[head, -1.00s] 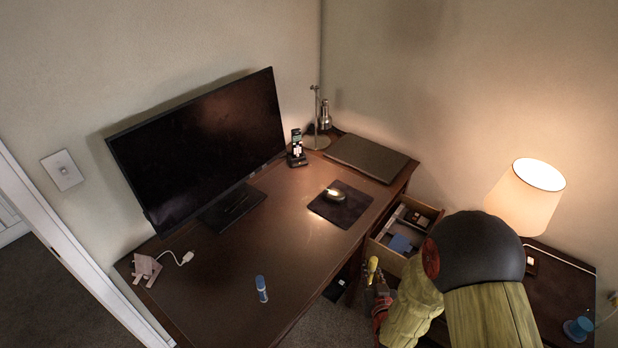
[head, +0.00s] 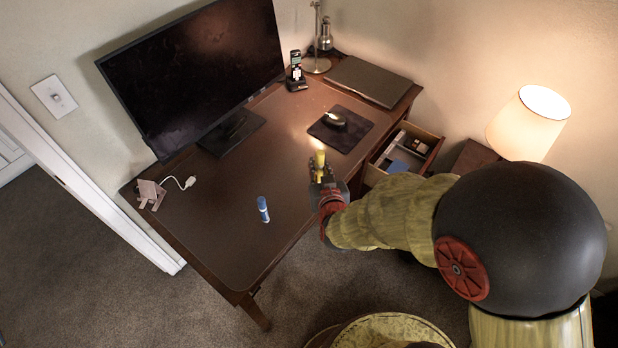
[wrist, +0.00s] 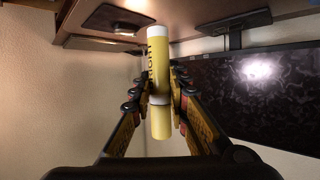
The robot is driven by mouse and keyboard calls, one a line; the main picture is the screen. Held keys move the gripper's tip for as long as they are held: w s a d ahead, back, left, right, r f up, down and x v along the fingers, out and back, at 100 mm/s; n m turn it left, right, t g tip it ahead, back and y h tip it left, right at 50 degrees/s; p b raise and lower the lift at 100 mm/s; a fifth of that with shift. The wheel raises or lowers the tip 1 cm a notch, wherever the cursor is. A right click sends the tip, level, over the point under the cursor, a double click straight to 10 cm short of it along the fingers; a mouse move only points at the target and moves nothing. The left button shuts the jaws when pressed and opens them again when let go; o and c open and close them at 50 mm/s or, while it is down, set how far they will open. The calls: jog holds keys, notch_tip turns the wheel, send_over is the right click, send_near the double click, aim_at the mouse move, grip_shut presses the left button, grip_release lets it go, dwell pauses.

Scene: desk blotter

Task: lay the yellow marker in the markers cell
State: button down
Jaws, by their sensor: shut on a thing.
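The yellow marker (head: 320,160) stands roughly upright in my gripper (head: 321,178) in the head view, over the desk's right edge. In the wrist view the marker (wrist: 159,80) is between the two fingers of my gripper (wrist: 160,92), with dark lettering and a pale band on it. My gripper is shut on it. The open drawer (head: 428,140) at the desk's right side is divided into cells and holds a blue item (head: 397,167) and other small things. I cannot tell which cell is for markers.
A mouse (head: 334,119) sits on a dark pad (head: 345,137) beside the drawer. A monitor (head: 190,75), a closed laptop (head: 368,80) and a phone in its dock (head: 296,72) are farther back.

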jog(key=shift+s+r, duration=0.1)
jog(key=shift+s, duration=0.1)
jog(key=shift+s+d+f+m+h, duration=0.2)
jog(key=shift+d+f+m+h, duration=0.05)
jog(key=shift+d+f, duration=0.35)
jog(key=shift+s+d+f+m+h, duration=0.2)
jog(key=shift+d+f+m+h, duration=0.05)
jog(key=shift+d+f, duration=0.25)
jog(key=shift+w, duration=0.1)
jog(key=shift+w+a+f+b, duration=0.85)
jog(key=shift+w+f+b, duration=0.25)
jog(key=shift+w+f, duration=1.05)
jog(key=shift+w+a+f+b, duration=0.85)
jog(key=shift+w+f+b, duration=0.2)
jog(key=shift+w+f, duration=1.05)
jog(key=shift+w+a+f+b, duration=0.85)
jog(key=shift+w+f+b, duration=0.25)
jog(key=shift+w+f, duration=1)
jog(key=shift+r, duration=0.1)
